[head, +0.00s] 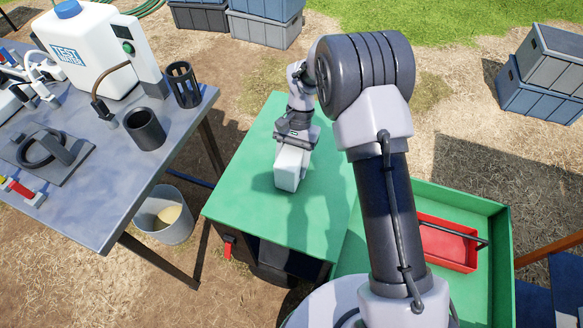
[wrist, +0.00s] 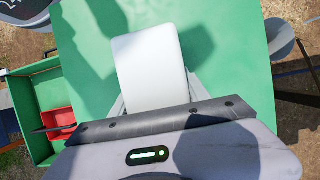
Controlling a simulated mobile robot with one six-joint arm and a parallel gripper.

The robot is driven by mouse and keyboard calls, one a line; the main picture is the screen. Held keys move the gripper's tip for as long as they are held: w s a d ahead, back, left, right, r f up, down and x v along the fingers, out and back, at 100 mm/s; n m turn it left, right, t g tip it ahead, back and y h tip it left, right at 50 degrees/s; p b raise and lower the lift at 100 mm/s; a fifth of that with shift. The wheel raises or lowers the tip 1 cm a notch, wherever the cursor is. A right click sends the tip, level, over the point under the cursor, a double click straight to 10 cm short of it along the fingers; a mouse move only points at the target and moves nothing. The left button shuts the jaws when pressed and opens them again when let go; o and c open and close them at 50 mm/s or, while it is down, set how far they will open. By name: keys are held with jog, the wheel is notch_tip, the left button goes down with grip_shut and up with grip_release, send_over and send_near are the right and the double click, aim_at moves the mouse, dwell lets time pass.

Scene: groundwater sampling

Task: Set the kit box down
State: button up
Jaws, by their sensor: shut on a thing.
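The kit box, a white block (head: 290,169), is at my gripper over the green tabletop (head: 255,215) in the head view. My gripper (head: 297,146) points down and is shut on the box. In the wrist view the white box (wrist: 150,65) extends out from between my gripper's fingers (wrist: 150,103), with green surface around it. I cannot tell whether the underside of the box touches the green top. The far part of the box is hidden by my gripper.
A metal table (head: 95,190) at left holds a white jug (head: 95,50), black cup (head: 145,128) and black cage (head: 184,84). A bucket (head: 165,215) stands below. A green tray (head: 495,270) with a red bin (head: 447,245) is at right. Much of the green top is clear.

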jog(key=shift+r, duration=0.1)
jog(key=o, duration=1.7)
jog(key=shift+c, duration=0.2)
